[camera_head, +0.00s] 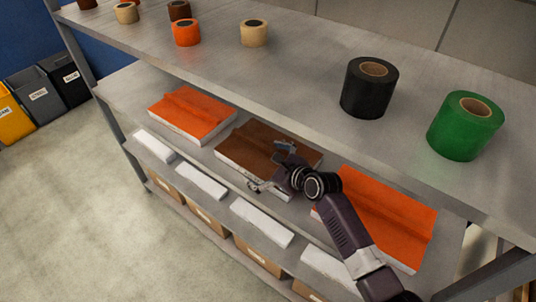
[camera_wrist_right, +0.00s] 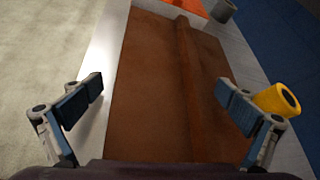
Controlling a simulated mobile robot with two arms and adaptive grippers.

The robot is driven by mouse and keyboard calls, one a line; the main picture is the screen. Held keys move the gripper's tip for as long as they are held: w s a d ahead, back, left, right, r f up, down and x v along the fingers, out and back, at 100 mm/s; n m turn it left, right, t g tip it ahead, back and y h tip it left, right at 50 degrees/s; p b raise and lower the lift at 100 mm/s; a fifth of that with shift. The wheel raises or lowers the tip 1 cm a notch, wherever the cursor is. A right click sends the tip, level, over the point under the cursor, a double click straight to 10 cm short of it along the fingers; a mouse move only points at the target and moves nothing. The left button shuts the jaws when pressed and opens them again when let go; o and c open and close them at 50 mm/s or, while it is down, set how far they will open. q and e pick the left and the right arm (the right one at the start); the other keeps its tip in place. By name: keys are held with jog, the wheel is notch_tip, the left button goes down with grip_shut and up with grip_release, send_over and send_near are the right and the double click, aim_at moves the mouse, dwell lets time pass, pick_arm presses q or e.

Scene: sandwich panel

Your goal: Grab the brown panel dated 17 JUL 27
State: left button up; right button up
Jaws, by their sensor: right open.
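The brown panel (camera_head: 250,143) lies in the middle of the shelf below the top one, between two orange panels. It fills the middle of the right wrist view (camera_wrist_right: 155,85), with a raised ridge along it. No date can be read on it in either view. My right gripper (camera_head: 270,167) is over the near right part of the brown panel. Its fingers (camera_wrist_right: 165,97) are spread wide to either side of the panel, with nothing between them gripped. I cannot tell whether they touch it. My left gripper is not in view.
Orange panels lie to the left (camera_head: 190,108) and right (camera_head: 390,213). The top shelf overhangs behind and carries a black roll (camera_head: 362,100), a green roll (camera_head: 455,140) and smaller rolls. White items (camera_head: 262,222) and brown boxes (camera_head: 258,255) sit lower. Open floor lies at the left front.

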jog(key=shift+w+a+f, duration=0.2)
jog(key=shift+w, duration=0.1)
jog(key=c, duration=1.4)
jog(key=shift+r, duration=0.15)
jog(key=shift+c, duration=0.5)
